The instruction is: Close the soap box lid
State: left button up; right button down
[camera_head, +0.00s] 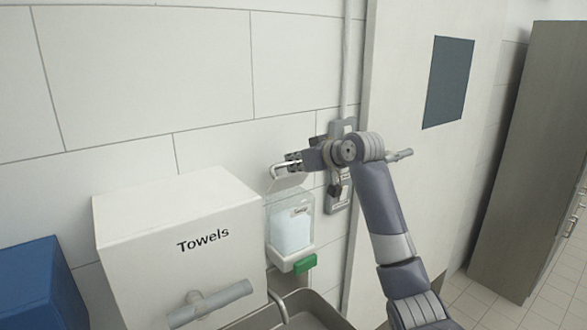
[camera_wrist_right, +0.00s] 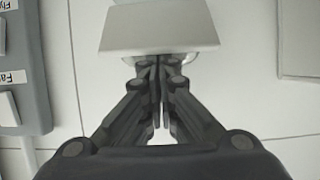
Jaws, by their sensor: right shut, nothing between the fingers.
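The soap box (camera_head: 292,228) is a clear, white-backed dispenser on the wall with pale blue contents and a green part at its bottom. Its lid (camera_head: 287,183) is raised and tilted above the box. My right gripper (camera_head: 284,166) is shut and empty, with its fingertips close to the lid's upper edge. In the right wrist view the lid shows as a pale flat panel (camera_wrist_right: 155,30) just beyond the closed fingertips (camera_wrist_right: 155,62). I cannot tell whether they touch it. My left gripper is not in view.
A white box marked Towels (camera_head: 180,235) stands left of the soap box. A grey switch panel (camera_head: 340,190) is on the wall behind my right arm. A metal sink (camera_head: 310,312) lies below, a door (camera_head: 405,90) is to the right, and a blue box (camera_head: 40,285) is at far left.

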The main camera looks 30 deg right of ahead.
aim_at(293, 179)
jog(key=shift+s+d+f+t+y+b, duration=0.15)
jog(key=shift+s+f+t+b, duration=0.75)
jog(key=shift+b, duration=1.9)
jog(key=shift+s+d+f+t+y+b, duration=0.15)
jog(key=shift+s+f+t+b, duration=0.8)
jog(key=shift+b, duration=1.9)
jog(key=shift+s+d+f+t+y+b, duration=0.15)
jog(key=shift+s+f+t+b, duration=0.75)
jog(key=shift+b, duration=1.9)
jog(key=shift+a+f+t+b, duration=0.1)
jog(key=shift+f+t+b, duration=0.75)
jog(key=shift+b, duration=0.5)
